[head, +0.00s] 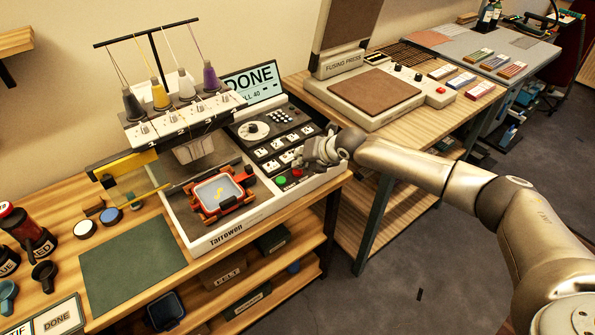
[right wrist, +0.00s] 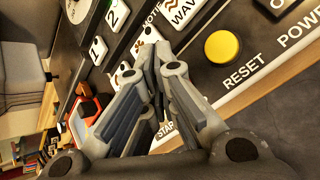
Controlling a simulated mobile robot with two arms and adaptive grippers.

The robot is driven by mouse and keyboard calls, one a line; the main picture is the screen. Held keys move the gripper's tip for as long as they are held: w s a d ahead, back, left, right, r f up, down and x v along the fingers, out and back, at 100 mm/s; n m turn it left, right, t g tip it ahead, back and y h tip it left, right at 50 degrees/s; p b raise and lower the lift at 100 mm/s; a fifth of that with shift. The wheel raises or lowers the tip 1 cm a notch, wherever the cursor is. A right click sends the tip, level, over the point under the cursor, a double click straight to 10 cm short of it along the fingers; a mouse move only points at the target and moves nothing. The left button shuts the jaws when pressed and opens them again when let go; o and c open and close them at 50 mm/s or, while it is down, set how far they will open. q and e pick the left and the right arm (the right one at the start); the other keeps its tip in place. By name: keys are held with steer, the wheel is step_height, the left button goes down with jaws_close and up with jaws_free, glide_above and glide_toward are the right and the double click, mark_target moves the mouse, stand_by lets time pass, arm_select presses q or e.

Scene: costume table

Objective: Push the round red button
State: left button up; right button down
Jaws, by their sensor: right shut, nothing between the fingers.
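On the embroidery machine's control panel, a round red button (head: 296,173) sits just right of a green button (head: 281,180). My right gripper (head: 304,160) is shut and empty, with its fingertips close above the panel near the red button; I cannot tell whether they touch anything. In the right wrist view the closed fingers (right wrist: 155,58) lie over the panel, left of a yellow button (right wrist: 222,46) marked RESET. The red button does not show there. My left gripper is not in view.
The embroidery machine (head: 240,226) holds a red hoop (head: 219,196) and has a screen (head: 252,81) reading DONE. A fusing press (head: 375,91) with its own red button (head: 440,90) stands on the table behind. A green mat (head: 130,262) lies at the front left.

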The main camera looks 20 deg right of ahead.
steer(key=shift+f+b, duration=0.3)
steer(key=shift+f, duration=0.15)
stand_by(0.6)
steer(key=shift+r, duration=0.1)
steer(key=shift+r+p, duration=0.75)
steer(key=shift+r, duration=0.05)
step_height(320, 180, up, 5)
steer(key=p, duration=0.4)
stand_by(0.4)
stand_by(0.4)
